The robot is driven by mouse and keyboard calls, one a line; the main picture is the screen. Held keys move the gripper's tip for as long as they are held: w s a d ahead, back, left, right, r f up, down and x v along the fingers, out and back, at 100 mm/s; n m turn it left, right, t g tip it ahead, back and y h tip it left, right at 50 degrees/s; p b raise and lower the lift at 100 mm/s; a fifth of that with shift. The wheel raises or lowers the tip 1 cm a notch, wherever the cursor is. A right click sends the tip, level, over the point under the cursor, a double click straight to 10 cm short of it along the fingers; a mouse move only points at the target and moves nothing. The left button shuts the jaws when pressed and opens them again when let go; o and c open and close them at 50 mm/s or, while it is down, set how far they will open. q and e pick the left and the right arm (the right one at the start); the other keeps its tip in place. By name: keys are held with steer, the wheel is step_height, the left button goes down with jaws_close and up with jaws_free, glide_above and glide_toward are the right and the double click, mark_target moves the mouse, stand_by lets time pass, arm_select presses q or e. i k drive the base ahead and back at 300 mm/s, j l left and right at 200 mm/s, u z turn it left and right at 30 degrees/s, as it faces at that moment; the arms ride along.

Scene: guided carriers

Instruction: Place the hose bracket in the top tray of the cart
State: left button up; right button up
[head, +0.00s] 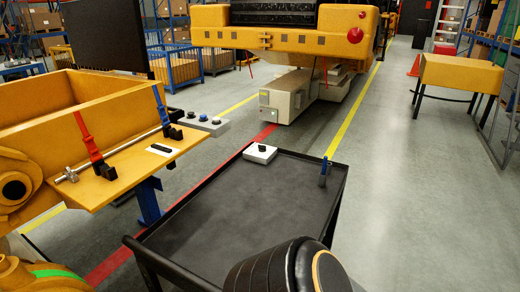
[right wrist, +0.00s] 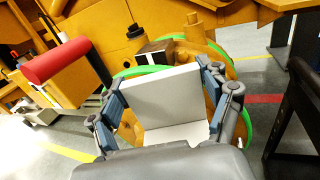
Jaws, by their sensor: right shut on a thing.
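A light grey, L-shaped plate, which I take to be the hose bracket (right wrist: 160,98), is between the blue-padded fingers of my right gripper (right wrist: 163,88) in the right wrist view. The gripper is shut on it and holds it tilted, clear of the cart tray. The cart's black top tray (head: 235,205) spreads across the lower middle of the head view. My dark right arm covers its near right corner. The right gripper and bracket are out of the head view. My left gripper shows in neither view.
A white box with a black knob (head: 260,153) sits at the tray's far edge, and a blue-and-black item (head: 323,172) at its far right corner. The tray's middle is bare. A yellow carrier with red (head: 90,145) and blue levers stands left. Clear floor lies right.

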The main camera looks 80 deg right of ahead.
mark_target(250, 216)
steer(key=k+l+z, duration=0.15)
steer(key=z, duration=0.2)
steer(key=k+l+z, duration=0.3)
steer(key=i+l+z, duration=0.1)
steer(key=l+z, duration=0.3)
steer(key=j, duration=0.1)
